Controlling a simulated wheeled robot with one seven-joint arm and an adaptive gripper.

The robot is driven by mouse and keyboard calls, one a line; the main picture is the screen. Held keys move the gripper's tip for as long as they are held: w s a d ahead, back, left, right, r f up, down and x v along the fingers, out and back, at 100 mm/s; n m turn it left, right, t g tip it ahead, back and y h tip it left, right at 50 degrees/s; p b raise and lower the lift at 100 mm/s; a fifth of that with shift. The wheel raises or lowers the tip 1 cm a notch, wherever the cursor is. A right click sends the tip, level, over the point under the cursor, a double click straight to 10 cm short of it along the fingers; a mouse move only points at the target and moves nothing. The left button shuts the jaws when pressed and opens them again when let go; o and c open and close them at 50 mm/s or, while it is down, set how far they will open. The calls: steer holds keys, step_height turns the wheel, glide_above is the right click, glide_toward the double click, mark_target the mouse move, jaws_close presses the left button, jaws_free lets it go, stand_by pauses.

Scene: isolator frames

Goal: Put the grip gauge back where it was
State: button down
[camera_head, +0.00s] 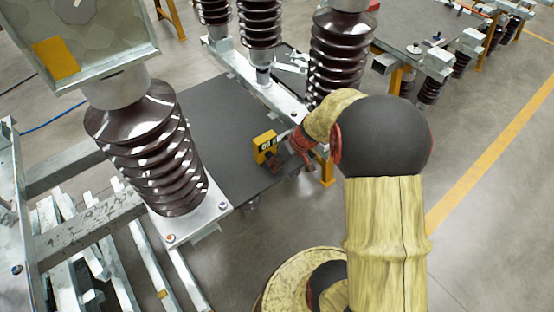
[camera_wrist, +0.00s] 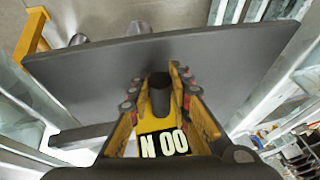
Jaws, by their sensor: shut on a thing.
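The grip gauge (camera_head: 264,146) is a small yellow block with a dark window. In the head view it is over the dark grey plate, near the plate's right edge. My gripper (camera_head: 279,161) is beside it on the right and shut on it. In the wrist view the gauge's display (camera_wrist: 163,143) reads "N 00" in light figures on black, and my gripper (camera_wrist: 158,80) has its fingers on either side of a dark round post. I cannot tell whether the gauge touches the plate. Part of it is hidden by the gripper.
The dark grey plate (camera_head: 222,112) spans between metal rails and is mostly bare. A large ribbed brown insulator (camera_head: 150,145) stands left of the gauge, and another (camera_head: 337,60) stands behind my arm. Another grey table (camera_head: 425,40) with parts is at the back right.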

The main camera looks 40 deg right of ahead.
steer(key=shift+w+d, duration=0.25)
steer(key=shift+w, duration=0.15)
steer(key=shift+w+d+b, duration=0.2)
steer(key=shift+w+d, duration=0.15)
steer(key=shift+w, duration=0.2)
steer(key=shift+w+d+b, duration=0.15)
steer(key=shift+w+d, duration=0.15)
steer(key=shift+w, duration=0.25)
steer(key=shift+f+b, duration=0.3)
steer(key=shift+f, duration=0.45)
steer(key=c, duration=1.6)
jaws_free()
steer(key=shift+s, duration=0.1)
steer(key=shift+c, duration=0.2)
